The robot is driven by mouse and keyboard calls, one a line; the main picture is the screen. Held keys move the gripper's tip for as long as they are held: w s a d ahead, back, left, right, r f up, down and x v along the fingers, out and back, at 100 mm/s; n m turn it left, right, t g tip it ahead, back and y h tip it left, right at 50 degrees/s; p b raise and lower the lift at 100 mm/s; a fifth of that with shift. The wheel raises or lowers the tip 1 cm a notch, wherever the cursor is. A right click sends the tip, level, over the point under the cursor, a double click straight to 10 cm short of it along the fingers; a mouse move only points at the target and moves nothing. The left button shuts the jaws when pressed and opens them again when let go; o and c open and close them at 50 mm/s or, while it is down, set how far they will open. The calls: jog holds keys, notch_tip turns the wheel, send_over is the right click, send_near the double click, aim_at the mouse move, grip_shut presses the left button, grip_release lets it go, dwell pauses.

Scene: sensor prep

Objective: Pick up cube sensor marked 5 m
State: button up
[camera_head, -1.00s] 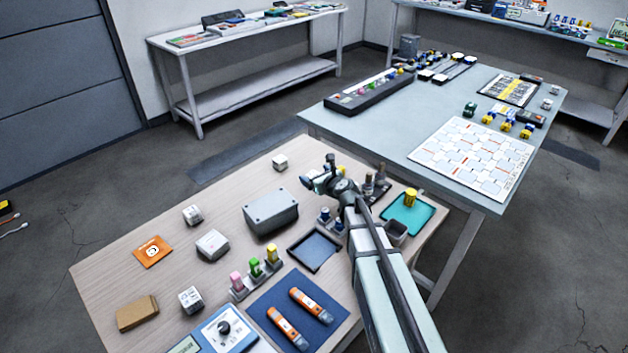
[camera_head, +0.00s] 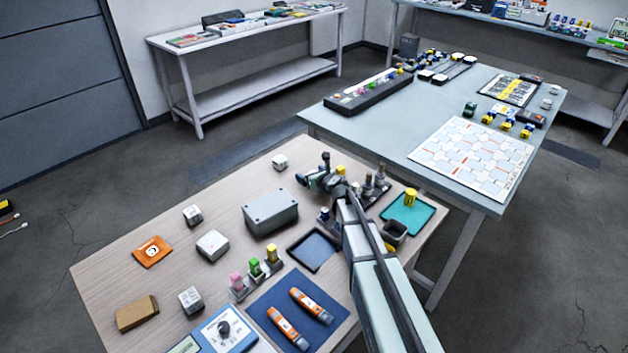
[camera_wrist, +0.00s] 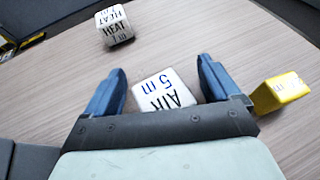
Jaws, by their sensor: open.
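In the wrist view, a white cube marked AIR 5 m (camera_wrist: 166,92) lies on the wood-look table, its lettered top facing me. My open gripper (camera_wrist: 162,68) has one blue finger on each side of it, with visible gaps; the lower part of the cube is hidden by the gripper body. In the head view my gripper (camera_head: 313,169) is low over the table's far part, past the grey box. I cannot make out the 5 m cube there.
A white cube marked HEAT 1 m (camera_wrist: 114,25) lies up and left in the wrist view. A yellow block (camera_wrist: 280,92) stands close beside the right finger. The grey box (camera_head: 270,212) is left of the arm. Several other white cubes lie farther left on the table.

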jog(key=shift+c, duration=0.5)
jog(key=c, duration=0.9)
